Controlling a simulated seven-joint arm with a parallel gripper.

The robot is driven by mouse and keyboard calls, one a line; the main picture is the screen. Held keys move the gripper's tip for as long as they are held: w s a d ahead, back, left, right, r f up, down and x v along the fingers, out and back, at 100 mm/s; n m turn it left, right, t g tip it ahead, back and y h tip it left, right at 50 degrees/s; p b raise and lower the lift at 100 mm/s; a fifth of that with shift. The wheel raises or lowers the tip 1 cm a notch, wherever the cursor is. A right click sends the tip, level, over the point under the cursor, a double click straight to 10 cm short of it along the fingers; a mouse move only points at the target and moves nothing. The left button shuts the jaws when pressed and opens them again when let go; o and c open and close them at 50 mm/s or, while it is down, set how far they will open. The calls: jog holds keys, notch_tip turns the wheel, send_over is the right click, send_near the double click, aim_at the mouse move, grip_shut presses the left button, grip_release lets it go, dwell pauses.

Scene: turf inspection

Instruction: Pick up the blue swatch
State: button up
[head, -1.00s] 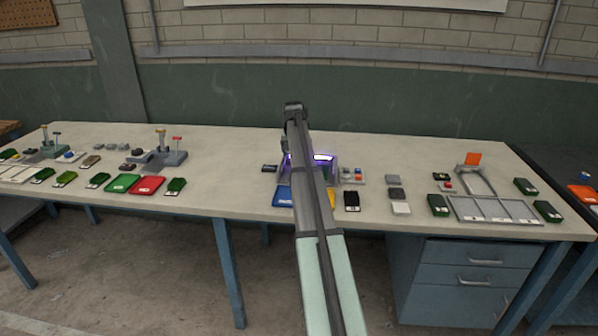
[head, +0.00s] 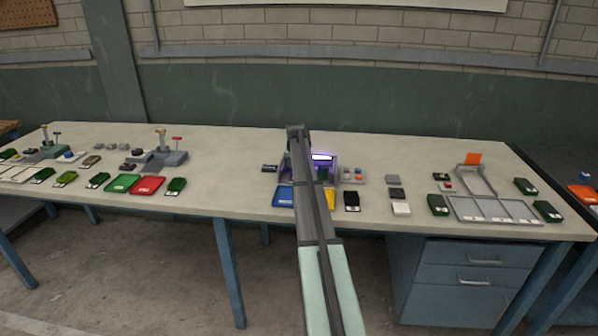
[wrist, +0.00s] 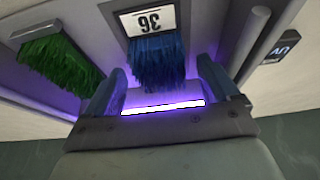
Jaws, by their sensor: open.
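The blue swatch (wrist: 158,62) shows in the wrist view as a tuft of blue bristles with a white numbered label at its top end. My gripper (wrist: 160,85) is open, with one finger to each side of the swatch's lower end. I see no clear contact between fingers and bristles. A green swatch (wrist: 50,62) lies to the left, outside the left finger. In the head view my arm hides the gripper and the blue swatch at the purple-lit booth (head: 322,158).
A bright lamp strip (wrist: 162,108) crosses behind the fingers. A box marked UV (wrist: 283,50) is at the right. On the bench, a blue tray (head: 283,196) and a black swatch (head: 351,200) flank my arm. Bare bench (head: 230,170) lies left of the booth.

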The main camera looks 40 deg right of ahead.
jog(key=c, duration=1.2)
